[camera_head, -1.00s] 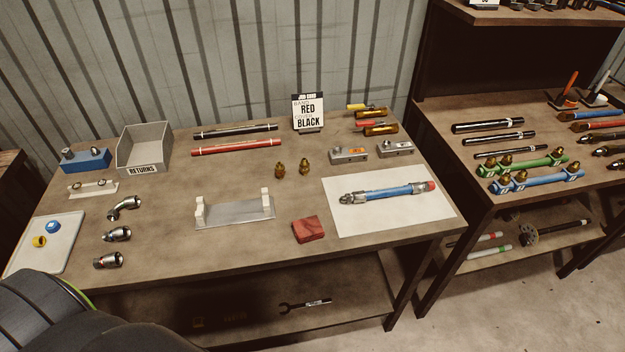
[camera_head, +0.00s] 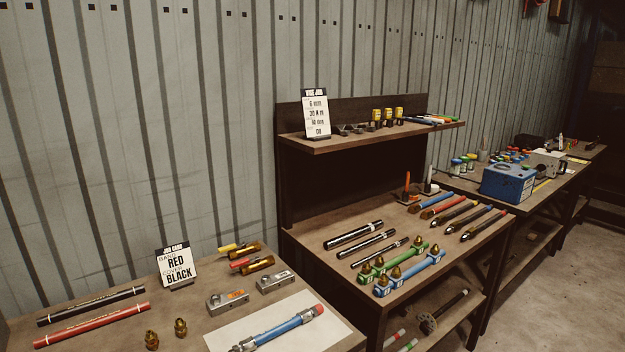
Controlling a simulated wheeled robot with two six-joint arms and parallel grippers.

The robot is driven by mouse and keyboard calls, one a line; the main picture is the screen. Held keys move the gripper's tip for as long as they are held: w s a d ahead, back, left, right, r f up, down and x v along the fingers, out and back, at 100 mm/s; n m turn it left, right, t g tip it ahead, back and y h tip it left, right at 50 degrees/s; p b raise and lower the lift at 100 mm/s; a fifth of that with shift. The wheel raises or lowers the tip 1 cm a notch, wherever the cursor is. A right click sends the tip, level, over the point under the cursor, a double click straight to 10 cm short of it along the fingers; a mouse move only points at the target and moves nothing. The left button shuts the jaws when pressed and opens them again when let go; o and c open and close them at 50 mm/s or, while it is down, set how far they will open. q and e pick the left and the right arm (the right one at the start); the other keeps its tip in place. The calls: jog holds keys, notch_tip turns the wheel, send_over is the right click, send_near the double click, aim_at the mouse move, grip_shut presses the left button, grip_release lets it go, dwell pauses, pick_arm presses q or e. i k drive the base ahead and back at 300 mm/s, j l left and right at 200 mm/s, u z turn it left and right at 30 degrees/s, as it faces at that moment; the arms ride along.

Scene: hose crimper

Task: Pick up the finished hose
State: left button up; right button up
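A blue hose (camera_head: 280,329) with metal end fittings and a red tip lies on a white sheet (camera_head: 335,334) at the front right of the near table. Its lower left end is close to the bottom edge of the picture. Nothing holds it. Neither of my grippers is in view.
A job card (camera_head: 176,266) reading red and black stands behind the hose, near two grey blocks (camera_head: 227,301). Black (camera_head: 90,306) and red hoses (camera_head: 92,326) lie at left. A shelved bench (camera_head: 335,262) with hoses adjoins at right; a blue machine (camera_head: 508,183) stands farther off.

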aim_at(251, 342)
jog(key=i+l, duration=0.3)
jog(key=i+l+u, duration=0.1)
jog(key=i+l, duration=0.25)
jog(key=l, duration=0.15)
jog(key=i+l, duration=0.3)
jog(key=l, duration=0.15)
jog(key=i+l+u, duration=0.1)
jog(key=u, duration=1)
